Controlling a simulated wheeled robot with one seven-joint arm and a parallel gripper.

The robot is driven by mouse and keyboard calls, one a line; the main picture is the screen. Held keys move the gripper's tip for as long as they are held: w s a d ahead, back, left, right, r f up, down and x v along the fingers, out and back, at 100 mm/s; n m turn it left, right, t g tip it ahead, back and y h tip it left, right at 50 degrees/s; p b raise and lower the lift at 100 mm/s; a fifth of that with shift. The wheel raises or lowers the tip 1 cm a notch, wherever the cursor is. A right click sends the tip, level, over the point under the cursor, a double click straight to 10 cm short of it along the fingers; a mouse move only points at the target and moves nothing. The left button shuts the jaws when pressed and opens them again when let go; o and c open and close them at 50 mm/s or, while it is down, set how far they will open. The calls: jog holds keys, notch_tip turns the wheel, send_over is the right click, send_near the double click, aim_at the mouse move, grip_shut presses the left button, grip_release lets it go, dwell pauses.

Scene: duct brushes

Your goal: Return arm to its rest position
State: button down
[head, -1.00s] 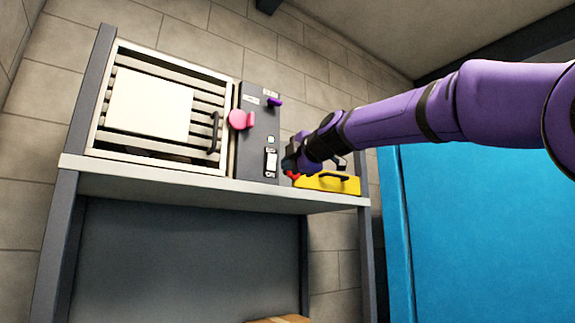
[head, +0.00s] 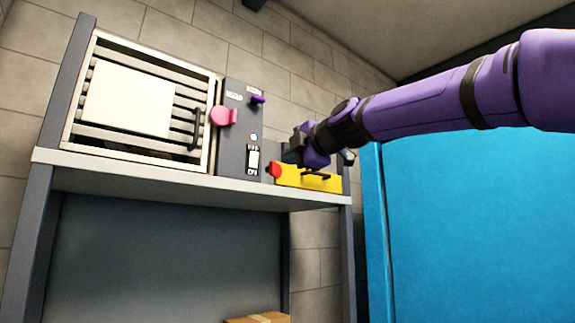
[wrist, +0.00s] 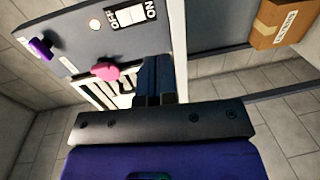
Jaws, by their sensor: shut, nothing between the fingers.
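My purple arm reaches in from the right in the head view. My gripper (head: 292,154) is in front of the wall, just right of the grey control panel (head: 232,150) and above the yellow item (head: 309,179). In the wrist view my gripper (wrist: 156,82) has its dark fingers together, with nothing seen between them. The panel carries a pink knob (head: 223,116), a purple lever (head: 258,99), a small round light (head: 253,136) and an ON/OFF switch (head: 252,158). The wrist view also shows the switch (wrist: 130,14) and the pink knob (wrist: 106,71).
A slatted vent box (head: 140,100) with a pale plate stands on the shelf (head: 150,171), left of the panel. A large blue cabinet (head: 470,220) fills the right side. A cardboard box (head: 258,319) is below the shelf; it also shows in the wrist view (wrist: 283,22).

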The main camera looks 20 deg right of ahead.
jog(key=s+d+f+m+g+h, duration=0.1)
jog(key=s+f+m, duration=0.6)
jog(key=f, duration=0.7)
jog(key=s+d+f+m+g+h, duration=0.2)
jog(key=s+f+m+g, duration=0.4)
jog(key=s+f, duration=0.5)
jog(key=s+d+f+m+g+h, duration=0.2)
jog(key=s+f+m, duration=0.6)
jog(key=f, duration=0.8)
jog(key=shift+s+d+f+m+g, duration=0.35)
jog(key=shift+s+d+g, duration=0.15)
jog(key=shift+s+g, duration=0.4)
jog(key=shift+s, duration=0.1)
